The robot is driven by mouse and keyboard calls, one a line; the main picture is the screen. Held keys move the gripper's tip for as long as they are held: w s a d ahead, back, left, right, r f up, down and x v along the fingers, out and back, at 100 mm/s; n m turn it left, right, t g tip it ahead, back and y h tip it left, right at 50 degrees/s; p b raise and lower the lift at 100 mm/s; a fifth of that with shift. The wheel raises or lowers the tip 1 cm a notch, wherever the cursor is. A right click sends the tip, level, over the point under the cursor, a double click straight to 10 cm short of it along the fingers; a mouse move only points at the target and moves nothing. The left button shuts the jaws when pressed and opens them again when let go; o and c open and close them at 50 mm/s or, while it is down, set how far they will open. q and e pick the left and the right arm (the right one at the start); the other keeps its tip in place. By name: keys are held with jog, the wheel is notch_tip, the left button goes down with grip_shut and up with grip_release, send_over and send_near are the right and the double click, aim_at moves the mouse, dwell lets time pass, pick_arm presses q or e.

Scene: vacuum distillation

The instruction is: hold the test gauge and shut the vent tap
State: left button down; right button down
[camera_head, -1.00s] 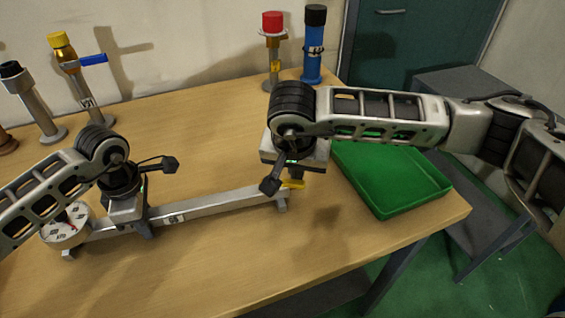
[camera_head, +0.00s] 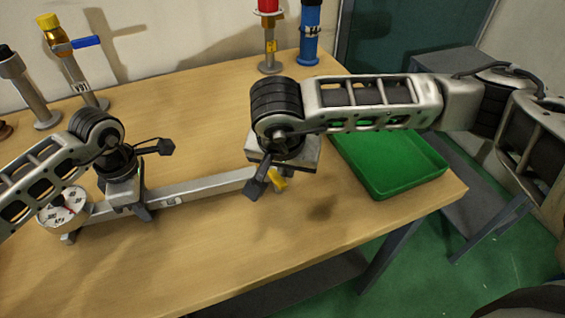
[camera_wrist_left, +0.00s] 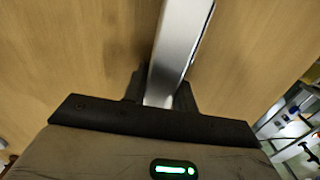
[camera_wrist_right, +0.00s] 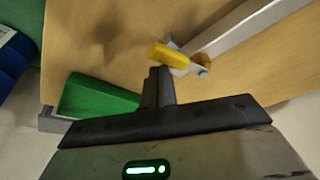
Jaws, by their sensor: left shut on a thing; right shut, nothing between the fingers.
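The test gauge is a long grey bar (camera_head: 205,186) on the table with a round white dial (camera_head: 62,208) at its left end. My left gripper (camera_head: 143,207) is shut on the bar near the dial; the left wrist view shows the bar (camera_wrist_left: 178,50) between its fingers (camera_wrist_left: 158,92). The vent tap's yellow lever (camera_head: 278,180) is at the bar's right end, set at an angle to the bar in the right wrist view (camera_wrist_right: 168,56). My right gripper (camera_head: 255,188) is shut and empty, its fingertips (camera_wrist_right: 160,76) close beside the lever; I cannot tell whether they touch.
A green tray (camera_head: 385,175) lies at the table's right. A post with a blue lever (camera_head: 86,42) and a black-topped post (camera_head: 28,85) stand at the back left. A red-topped post (camera_head: 270,45) and a blue cylinder (camera_head: 310,35) stand behind. The front table is clear.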

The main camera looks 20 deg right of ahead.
pick_arm(q)
jog(key=shift+r, duration=0.1)
pick_arm(e)
jog(key=shift+w+a, duration=0.2)
jog(key=shift+w, duration=0.6)
jog(key=shift+d, duration=0.2)
notch_tip(320, 180, up, 10)
jog(key=shift+d+f, duration=0.15)
jog(key=shift+f, duration=0.05)
jog(key=shift+w+f, duration=0.1)
dwell(0.3)
